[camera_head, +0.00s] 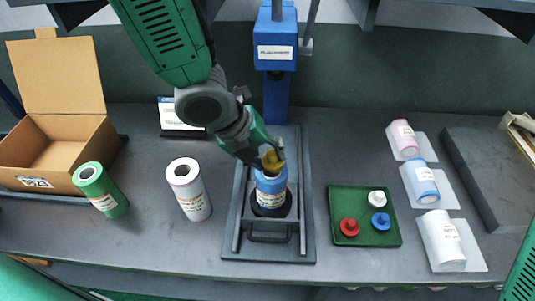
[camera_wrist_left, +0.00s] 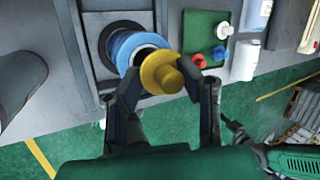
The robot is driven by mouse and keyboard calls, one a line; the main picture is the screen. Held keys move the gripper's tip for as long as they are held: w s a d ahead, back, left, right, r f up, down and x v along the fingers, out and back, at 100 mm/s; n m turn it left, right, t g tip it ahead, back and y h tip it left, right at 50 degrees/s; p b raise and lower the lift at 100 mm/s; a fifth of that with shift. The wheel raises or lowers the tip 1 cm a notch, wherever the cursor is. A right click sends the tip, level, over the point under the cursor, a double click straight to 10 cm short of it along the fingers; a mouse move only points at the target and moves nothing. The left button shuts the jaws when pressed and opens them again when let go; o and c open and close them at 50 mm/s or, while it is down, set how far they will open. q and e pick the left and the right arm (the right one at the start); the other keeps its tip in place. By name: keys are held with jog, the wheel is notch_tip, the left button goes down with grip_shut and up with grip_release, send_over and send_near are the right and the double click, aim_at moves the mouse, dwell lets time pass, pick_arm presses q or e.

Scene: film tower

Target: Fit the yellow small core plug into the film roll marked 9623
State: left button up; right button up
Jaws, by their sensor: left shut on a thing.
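The yellow plug (camera_head: 272,161) is held in my left gripper (camera_head: 263,152) above the upright blue film roll (camera_head: 271,188). In the left wrist view the yellow plug (camera_wrist_left: 163,74) sits between the two fingers of my left gripper (camera_wrist_left: 160,80). There it overlaps the near right edge of the blue roll (camera_wrist_left: 131,45), whose open core is partly hidden. I cannot tell whether plug and roll touch. The roll stands on the dark fixture (camera_head: 241,245) under the blue press. Its label is too small to read.
A blue press column (camera_head: 276,95) rises just behind the roll. A white roll (camera_head: 188,190) and a green roll (camera_head: 101,190) stand left, near an open cardboard box (camera_head: 85,135). Right is a green tray (camera_head: 366,241) with red, blue and white plugs. Several rolls lie on white sheets beyond.

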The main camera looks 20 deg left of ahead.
pick_arm(q)
jog(key=shift+a+f+b, duration=0.35)
jog(key=shift+a+f, duration=0.15)
jog(key=shift+a, duration=0.15)
pick_arm(e)
jog(key=shift+a+f, duration=0.25)
jog(key=shift+a, duration=0.3)
pick_arm(q)
jog(key=shift+d+r+p, duration=0.45)
jog(key=shift+d, duration=0.05)
pick_arm(e)
jog(key=shift+d+r, duration=0.35)
jog(key=shift+d, duration=0.1)
pick_arm(q)
jog(key=shift+a, duration=0.35)
pick_arm(e)
jog(key=shift+a, duration=0.35)
pick_arm(q)
jog(key=shift+d, duration=0.45)
pick_arm(e)
jog(key=shift+d, duration=0.25)
pick_arm(q)
jog(key=shift+a, duration=0.25)
pick_arm(e)
jog(key=shift+a+r, duration=0.1)
pick_arm(q)
jog(key=shift+a, duration=0.25)
pick_arm(e)
jog(key=shift+r, duration=0.1)
